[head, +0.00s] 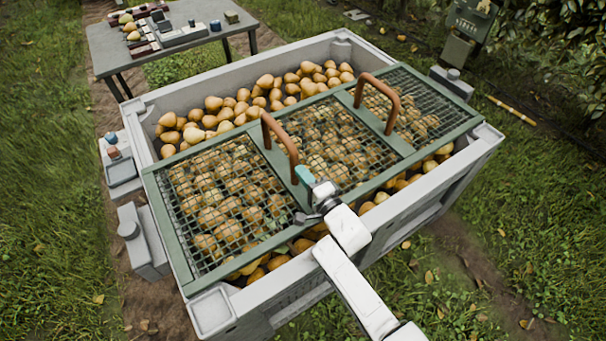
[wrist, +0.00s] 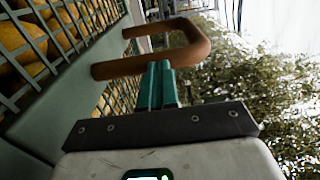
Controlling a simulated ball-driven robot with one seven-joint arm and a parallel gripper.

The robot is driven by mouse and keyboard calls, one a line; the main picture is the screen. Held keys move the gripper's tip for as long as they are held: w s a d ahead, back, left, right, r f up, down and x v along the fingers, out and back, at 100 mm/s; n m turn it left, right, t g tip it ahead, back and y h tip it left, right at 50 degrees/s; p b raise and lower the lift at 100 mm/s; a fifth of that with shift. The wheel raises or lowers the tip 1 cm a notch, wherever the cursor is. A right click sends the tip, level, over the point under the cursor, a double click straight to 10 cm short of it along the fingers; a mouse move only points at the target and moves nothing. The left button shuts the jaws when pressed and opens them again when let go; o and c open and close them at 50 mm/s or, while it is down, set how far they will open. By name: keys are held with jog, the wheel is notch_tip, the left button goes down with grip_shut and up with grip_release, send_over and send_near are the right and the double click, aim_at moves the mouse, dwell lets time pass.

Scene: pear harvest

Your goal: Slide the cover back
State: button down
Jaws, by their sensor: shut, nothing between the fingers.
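The cover is a green-framed mesh panel (head: 164,219) lying across the grey bin (head: 474,160), over the pears. It has two brown arched handles, a near-left handle (head: 280,135) and a farther right handle (head: 378,97). My gripper (head: 305,175) is shut and empty, its teal fingers beside the right leg of the near-left handle. In the wrist view, the shut teal fingers (wrist: 158,82) point at a brown handle (wrist: 185,55) and overlap its near edge; I cannot tell whether they touch it. Pears show uncovered along the bin's far side.
A grey table (head: 205,33) with pears and small devices stands at the back left. Grey boxes (head: 142,243) are on the bin's left side, and another unit (head: 452,82) is at its right end. Grass surrounds the bin.

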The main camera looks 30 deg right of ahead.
jog(key=shift+w, duration=0.25)
